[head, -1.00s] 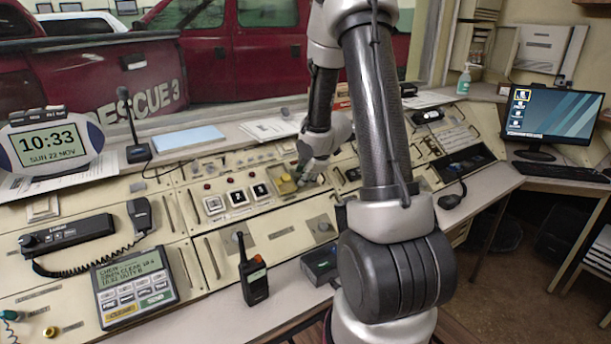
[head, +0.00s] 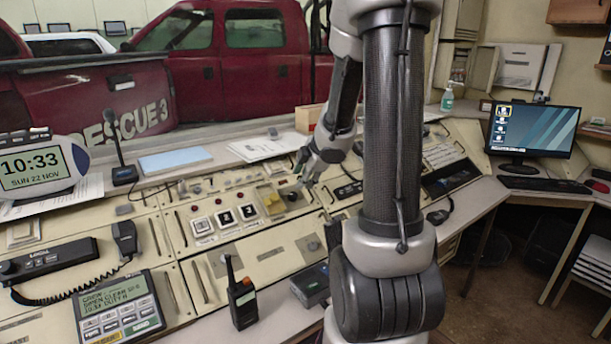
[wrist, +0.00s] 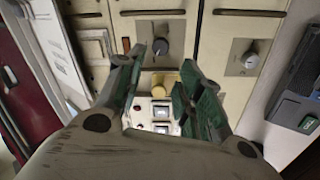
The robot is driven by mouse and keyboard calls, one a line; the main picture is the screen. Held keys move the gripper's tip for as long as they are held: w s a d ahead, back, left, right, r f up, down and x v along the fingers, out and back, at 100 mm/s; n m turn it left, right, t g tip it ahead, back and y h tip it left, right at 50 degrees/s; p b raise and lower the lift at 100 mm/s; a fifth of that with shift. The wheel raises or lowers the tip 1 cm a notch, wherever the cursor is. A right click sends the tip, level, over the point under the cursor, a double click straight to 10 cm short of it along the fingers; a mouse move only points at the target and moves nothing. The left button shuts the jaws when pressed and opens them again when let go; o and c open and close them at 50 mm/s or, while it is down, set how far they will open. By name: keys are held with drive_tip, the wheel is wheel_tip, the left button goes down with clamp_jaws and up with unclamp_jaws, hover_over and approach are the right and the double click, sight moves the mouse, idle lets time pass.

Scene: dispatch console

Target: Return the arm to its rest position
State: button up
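My gripper (head: 306,170) is above the sloped console panel (head: 262,267), over the area near a yellow button. In the wrist view my gripper (wrist: 155,78) has its two green-padded fingers spread apart, with nothing between them.
A handheld radio (head: 241,297) stands at the console's front edge. A keypad unit (head: 117,309), a corded handset (head: 124,238) and a desk microphone (head: 119,150) are to the left. A monitor (head: 532,130) stands on the right-hand desk. There is free air above the panel.

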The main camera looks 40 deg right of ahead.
drive_tip(key=shift+s+r, duration=0.3)
drive_tip(key=shift+r, duration=0.05)
idle(0.4)
drive_tip(key=s+d+m+g+h, duration=0.4)
drive_tip(key=s+d+m, duration=0.3)
drive_tip(key=s+d, duration=0.2)
drive_tip(key=s+a+r+m+g, duration=0.25)
drive_tip(key=s+m, duration=0.25)
drive_tip(key=s, duration=0.3)
drive_tip(key=s+a+r+m+t+y, duration=0.1)
drive_tip(key=s+a+r+t+y, duration=0.1)
drive_tip(key=a, duration=0.7)
drive_tip(key=s+a+r+m+t+y, duration=0.1)
drive_tip(key=s+a+r+y, duration=0.1)
drive_tip(key=s+a+r, duration=0.3)
drive_tip(key=shift+s+a+r+t, duration=0.15)
drive_tip(key=shift+a+r+t, duration=0.2)
drive_tip(key=shift+a+r, duration=1.2)
drive_tip(key=shift+a+f, duration=0.5)
